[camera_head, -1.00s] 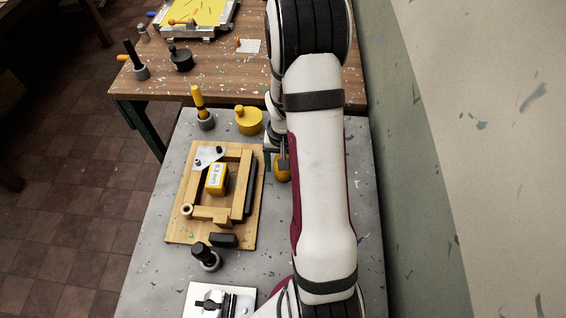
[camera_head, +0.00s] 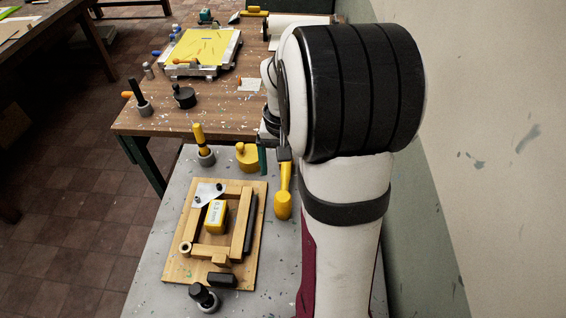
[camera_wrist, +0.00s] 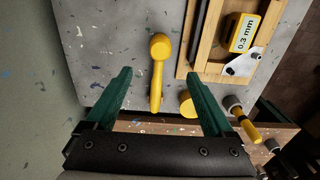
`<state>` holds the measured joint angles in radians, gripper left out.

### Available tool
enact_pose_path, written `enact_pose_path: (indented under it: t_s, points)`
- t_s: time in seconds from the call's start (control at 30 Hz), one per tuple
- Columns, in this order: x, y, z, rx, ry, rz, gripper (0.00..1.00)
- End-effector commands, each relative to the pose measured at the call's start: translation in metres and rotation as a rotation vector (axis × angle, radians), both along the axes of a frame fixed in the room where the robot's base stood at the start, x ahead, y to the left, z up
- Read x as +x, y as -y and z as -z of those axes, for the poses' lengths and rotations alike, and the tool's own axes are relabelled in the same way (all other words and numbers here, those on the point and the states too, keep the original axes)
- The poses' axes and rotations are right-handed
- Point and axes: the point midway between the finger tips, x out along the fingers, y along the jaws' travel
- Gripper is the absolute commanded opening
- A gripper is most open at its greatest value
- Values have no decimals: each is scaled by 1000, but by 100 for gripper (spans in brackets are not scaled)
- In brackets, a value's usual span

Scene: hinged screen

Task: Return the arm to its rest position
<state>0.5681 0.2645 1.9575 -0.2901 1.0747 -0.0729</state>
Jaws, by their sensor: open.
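My gripper (camera_wrist: 163,82) is open, with its two green fingers spread wide in the wrist view. Nothing is held between them. A yellow tool with a round end (camera_wrist: 157,72) lies on the grey table below, seen between the fingers and apart from them. The tool also shows in the head view (camera_head: 283,203), right of the wooden frame. In the head view my gripper (camera_head: 263,157) is mostly hidden behind my raised arm; only a bit of green finger shows.
A wooden frame (camera_head: 240,230) holds a yellow "0.3 mm" block (camera_head: 215,215). A yellow knobbed pot (camera_head: 247,157) and a yellow-handled tool (camera_head: 200,140) stand behind it. A wooden table (camera_head: 215,112) with a yellow screen (camera_head: 200,46) lies beyond. A wall (camera_head: 480,150) rises close at right.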

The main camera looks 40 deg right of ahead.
Motion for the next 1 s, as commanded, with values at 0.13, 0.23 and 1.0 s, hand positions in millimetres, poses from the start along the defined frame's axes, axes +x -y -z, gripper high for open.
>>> enact_pose_path:
  t_s: [0.13, 0.23, 1.0]
  points:
    - [0, 0, -7, 1, -1, 1, 87]
    - [0, 0, -7, 1, -1, 1, 87]
    - [-163, -221, -48, 159, 3, -301, 87]
